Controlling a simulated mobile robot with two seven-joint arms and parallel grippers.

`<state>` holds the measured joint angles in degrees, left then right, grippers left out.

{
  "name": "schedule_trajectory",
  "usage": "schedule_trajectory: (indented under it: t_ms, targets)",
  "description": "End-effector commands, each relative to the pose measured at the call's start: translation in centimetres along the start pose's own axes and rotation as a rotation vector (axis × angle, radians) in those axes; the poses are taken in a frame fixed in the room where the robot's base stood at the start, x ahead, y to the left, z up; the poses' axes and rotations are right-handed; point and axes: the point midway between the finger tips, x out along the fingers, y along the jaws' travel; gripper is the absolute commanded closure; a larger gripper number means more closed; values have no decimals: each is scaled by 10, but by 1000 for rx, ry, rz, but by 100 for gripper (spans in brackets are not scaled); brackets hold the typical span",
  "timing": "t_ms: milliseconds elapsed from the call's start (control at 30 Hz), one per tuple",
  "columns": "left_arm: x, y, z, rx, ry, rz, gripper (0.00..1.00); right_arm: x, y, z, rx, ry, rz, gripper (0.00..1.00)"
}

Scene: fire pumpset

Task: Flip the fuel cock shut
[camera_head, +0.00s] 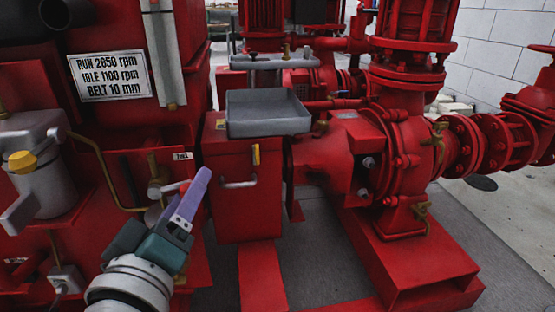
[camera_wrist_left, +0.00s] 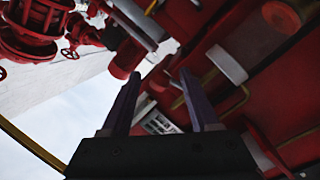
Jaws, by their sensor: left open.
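My left gripper (camera_head: 201,176) has purple fingers and comes up from below, just right of the lever. Its fingers overlap the lever's end in the picture, so I cannot tell whether they touch. In the left wrist view my left gripper (camera_wrist_left: 162,78) is open, its two fingers apart with no object clearly held between them. My right gripper is not in view.
A red box with a grey tray (camera_head: 268,113) on top stands right of the gripper. A yellow-capped grey canister (camera_head: 40,185) is at the left. The brass pipe (camera_head: 103,165) runs close to the cock. Red pump flanges (camera_head: 405,150) fill the right side.

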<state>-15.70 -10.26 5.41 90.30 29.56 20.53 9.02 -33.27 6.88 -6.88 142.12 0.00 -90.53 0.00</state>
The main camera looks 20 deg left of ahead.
Motion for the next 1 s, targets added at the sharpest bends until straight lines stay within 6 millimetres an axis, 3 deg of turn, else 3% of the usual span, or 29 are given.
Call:
schedule_trajectory:
  t_ms: [100,233,600,1000]
  targets:
    - [21,-2,2,-2,3,2,38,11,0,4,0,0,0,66]
    - [35,-2,2,1,1,0,38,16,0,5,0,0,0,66]
    - [41,0,1,1,-2,-1,40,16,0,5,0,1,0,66]
    - [41,0,0,1,-2,0,85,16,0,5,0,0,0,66]
